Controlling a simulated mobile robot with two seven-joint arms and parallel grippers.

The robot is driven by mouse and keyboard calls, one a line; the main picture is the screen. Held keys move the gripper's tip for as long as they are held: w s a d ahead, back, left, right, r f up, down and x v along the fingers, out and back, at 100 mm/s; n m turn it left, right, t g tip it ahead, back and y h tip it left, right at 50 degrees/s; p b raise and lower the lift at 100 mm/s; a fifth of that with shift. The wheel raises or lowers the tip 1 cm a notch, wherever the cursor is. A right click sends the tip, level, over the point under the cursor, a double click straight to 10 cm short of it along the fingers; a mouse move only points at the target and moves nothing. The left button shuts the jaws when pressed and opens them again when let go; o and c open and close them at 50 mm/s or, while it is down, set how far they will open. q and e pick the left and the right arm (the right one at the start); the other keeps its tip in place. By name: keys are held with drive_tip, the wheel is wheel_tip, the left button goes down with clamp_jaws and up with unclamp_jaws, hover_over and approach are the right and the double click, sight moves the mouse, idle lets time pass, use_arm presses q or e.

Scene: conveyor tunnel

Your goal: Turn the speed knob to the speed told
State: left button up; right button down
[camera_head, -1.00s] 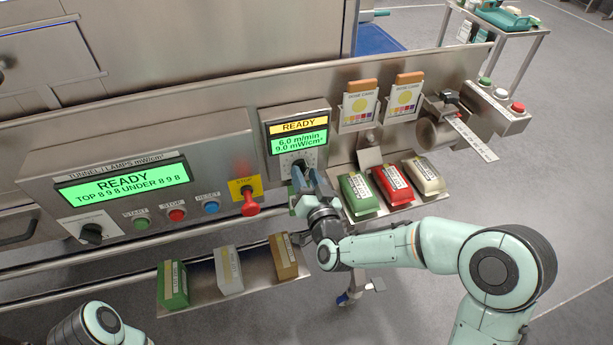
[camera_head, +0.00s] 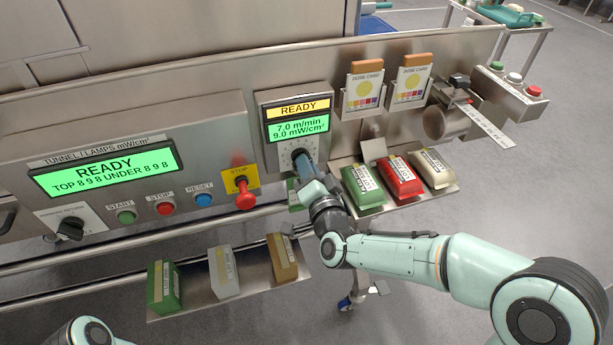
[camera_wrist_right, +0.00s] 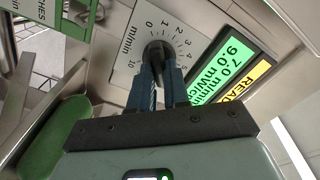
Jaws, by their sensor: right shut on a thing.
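The speed knob (camera_head: 299,154) is a dark round knob on the small panel under the speed display (camera_head: 299,129). The display reads READY, 7.0 m/min and 9.0 mW/cm². My right gripper (camera_head: 304,169) reaches up to the knob from below. In the right wrist view, the two blue fingers of my right gripper (camera_wrist_right: 161,75) are shut on the knob (camera_wrist_right: 157,51). The white dial plate (camera_wrist_right: 140,28) around it carries a m/min scale; the fingers hide part of it. The knob's pointer is not clear. My left gripper is out of view.
Left of the panel are the lamp display (camera_head: 108,172), a red stop knob (camera_head: 245,198) and several buttons. A shelf with green, red and cream packs (camera_head: 401,177) is right of my gripper. A lower tray (camera_head: 255,279) holds three blocks.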

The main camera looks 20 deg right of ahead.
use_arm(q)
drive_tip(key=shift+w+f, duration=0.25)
use_arm(e)
drive_tip(key=c, duration=1.1)
unclamp_jaws()
drive_tip(key=shift+s, duration=0.15)
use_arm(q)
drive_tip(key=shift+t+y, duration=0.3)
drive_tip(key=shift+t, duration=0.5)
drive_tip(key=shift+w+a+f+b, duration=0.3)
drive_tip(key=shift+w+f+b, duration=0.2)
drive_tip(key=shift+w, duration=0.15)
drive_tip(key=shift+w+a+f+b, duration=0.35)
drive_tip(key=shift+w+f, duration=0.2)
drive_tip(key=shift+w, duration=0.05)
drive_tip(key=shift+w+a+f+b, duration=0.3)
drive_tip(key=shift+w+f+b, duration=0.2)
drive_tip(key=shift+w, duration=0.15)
use_arm(e)
drive_tip(key=s, duration=1.3)
drive_tip(key=shift+d, duration=0.25)
